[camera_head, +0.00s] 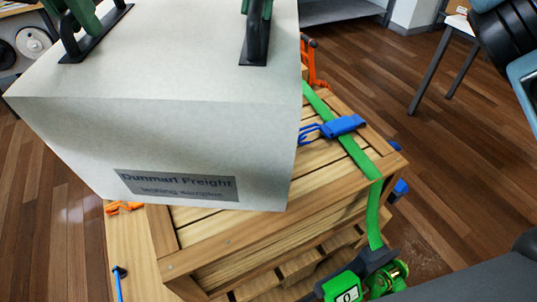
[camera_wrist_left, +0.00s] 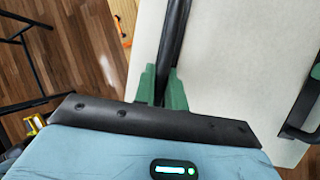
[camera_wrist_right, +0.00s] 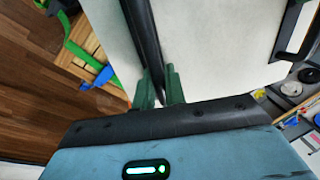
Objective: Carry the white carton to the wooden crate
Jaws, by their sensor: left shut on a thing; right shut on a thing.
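The white carton (camera_head: 170,140), with a grey "Dunmart Freight" label (camera_head: 176,186), fills the upper left of the head view. It has two black handles on top. My left gripper (camera_head: 82,16) is shut on the left handle; the left wrist view shows its green fingers around the black bar (camera_wrist_left: 171,50). My right gripper (camera_head: 258,8) is shut on the other handle (camera_wrist_right: 142,40). The wooden crate (camera_head: 330,185) shows below and right of the carton, which hides part of its slatted top. I cannot tell whether carton and crate touch.
A green strap (camera_head: 345,146) runs over the crate's right part to a ratchet (camera_head: 365,274). A blue hooked piece (camera_head: 343,126) lies by the strap. Orange pieces (camera_head: 124,207) show left of the crate. A table (camera_head: 460,25) stands at upper right.

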